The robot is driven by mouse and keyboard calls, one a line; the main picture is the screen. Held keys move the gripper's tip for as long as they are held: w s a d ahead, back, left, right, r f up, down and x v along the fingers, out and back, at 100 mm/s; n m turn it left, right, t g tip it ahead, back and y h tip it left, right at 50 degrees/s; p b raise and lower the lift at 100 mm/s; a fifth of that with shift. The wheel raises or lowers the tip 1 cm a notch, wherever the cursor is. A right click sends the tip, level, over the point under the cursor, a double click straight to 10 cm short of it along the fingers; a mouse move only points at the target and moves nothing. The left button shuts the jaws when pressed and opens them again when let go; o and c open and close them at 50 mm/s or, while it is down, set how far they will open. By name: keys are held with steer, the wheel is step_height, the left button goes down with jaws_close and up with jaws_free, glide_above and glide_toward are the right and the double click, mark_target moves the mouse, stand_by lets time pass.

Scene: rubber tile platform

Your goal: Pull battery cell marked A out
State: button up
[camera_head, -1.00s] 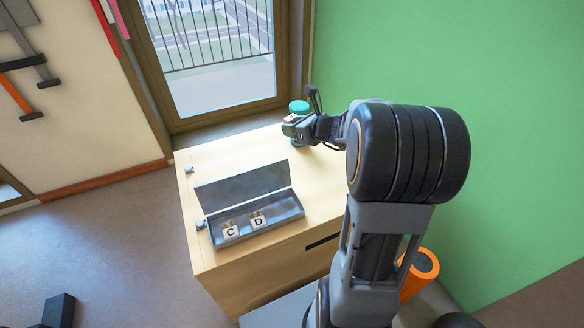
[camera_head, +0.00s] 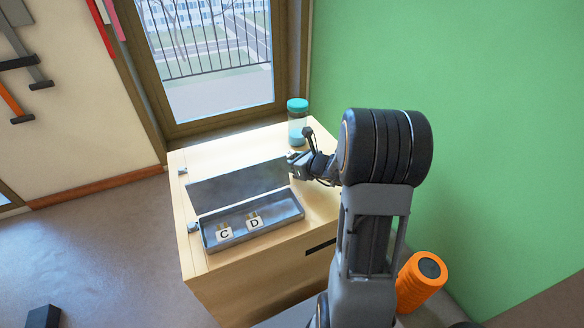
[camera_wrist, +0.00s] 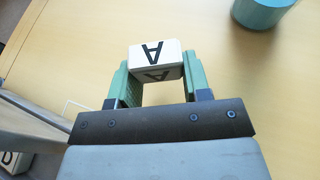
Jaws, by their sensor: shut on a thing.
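My gripper (camera_wrist: 154,75) is shut on a white battery cell marked A (camera_wrist: 156,58), gripping its two sides with green fingers. In the head view my gripper (camera_head: 291,163) is over the wooden cabinet top, beside the right end of the open grey metal box (camera_head: 250,235). The cell is hardly visible there. Cells marked C (camera_head: 224,234) and D (camera_head: 255,223) sit in the box's left and middle part. The right part of the box looks empty. The box lid (camera_head: 235,185) stands open at the back.
An orange roller (camera_head: 421,283) stands right of the cabinet. The cabinet top behind the box is clear.

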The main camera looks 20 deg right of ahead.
steer(key=shift+f, duration=0.75)
steer(key=shift+f+b, duration=0.2)
steer(key=shift+b, duration=0.1)
steer(key=o, duration=1)
steer(key=shift+r+p, duration=0.15)
steer(key=shift+p, duration=0.15)
